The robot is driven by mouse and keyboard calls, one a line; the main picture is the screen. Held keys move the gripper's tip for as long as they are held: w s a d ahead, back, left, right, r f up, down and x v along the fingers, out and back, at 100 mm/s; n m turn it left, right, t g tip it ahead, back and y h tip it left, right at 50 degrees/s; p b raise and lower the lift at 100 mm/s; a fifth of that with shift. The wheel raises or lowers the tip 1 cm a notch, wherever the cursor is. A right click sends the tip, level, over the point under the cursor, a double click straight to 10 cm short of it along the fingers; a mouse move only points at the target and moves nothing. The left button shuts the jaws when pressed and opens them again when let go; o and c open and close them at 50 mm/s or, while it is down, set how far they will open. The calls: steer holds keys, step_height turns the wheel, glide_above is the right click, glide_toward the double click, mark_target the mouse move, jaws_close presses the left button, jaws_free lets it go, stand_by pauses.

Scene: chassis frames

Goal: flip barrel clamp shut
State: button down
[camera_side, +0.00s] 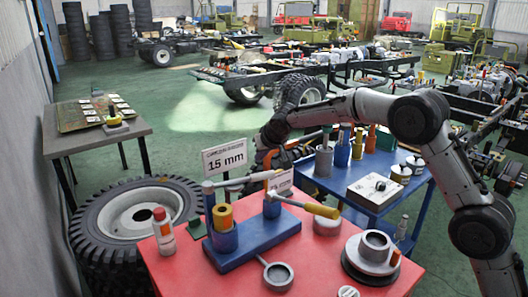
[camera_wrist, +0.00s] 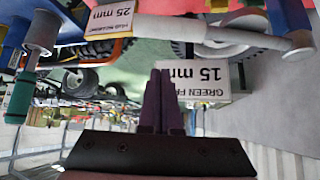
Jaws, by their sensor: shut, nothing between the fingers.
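A blue fixture base (camera_side: 262,243) lies on the red table and carries a blue socket (camera_side: 223,240) with an upright yellow barrel (camera_side: 222,217). A bar with a yellow grip (camera_side: 312,206) slants across the top of a blue post (camera_side: 272,206). A cream-ended bar (camera_side: 262,176) runs level above the base. I cannot tell which bar is the clamp's lever, or whether the clamp is latched. My gripper (camera_wrist: 160,74) is shut and empty in the wrist view, below a cream bar (camera_wrist: 185,29) and apart from it in the picture.
A 15 mm sign (camera_side: 224,157) stands close behind the fixture, with a second sign (camera_side: 280,181) beside it. A round-ended tool (camera_side: 278,274), a grey ring on a black disc (camera_side: 374,250) and a red-capped bottle (camera_side: 163,232) are on the red table. A blue table (camera_side: 378,203) stands behind.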

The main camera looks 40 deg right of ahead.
mark_target(264, 174)
steer(key=shift+s+a+f, duration=0.1)
steer(key=shift+s+f, duration=0.2)
steer(key=shift+f, duration=0.6)
steer(key=shift+s+a+f, duration=0.1)
steer(key=shift+s+f, duration=0.15)
steer(key=shift+f, duration=0.65)
steer(key=shift+s, duration=0.2)
steer(key=shift+s+a+m+h, duration=0.2)
steer(key=shift+s+m+h, duration=0.15)
steer(key=shift+s, duration=0.2)
steer(key=shift+s+a+m+h, duration=0.2)
steer(key=shift+s+m+h, duration=0.05)
steer(key=shift+s+m, duration=0.25)
steer(key=s+a+m+g+h, duration=0.5)
steer(key=s+a+m, duration=0.5)
steer(key=a, duration=0.5)
steer(key=shift+s+a+m+g, duration=0.35)
steer(key=shift+s+g, duration=0.1)
steer(key=shift+g, duration=0.25)
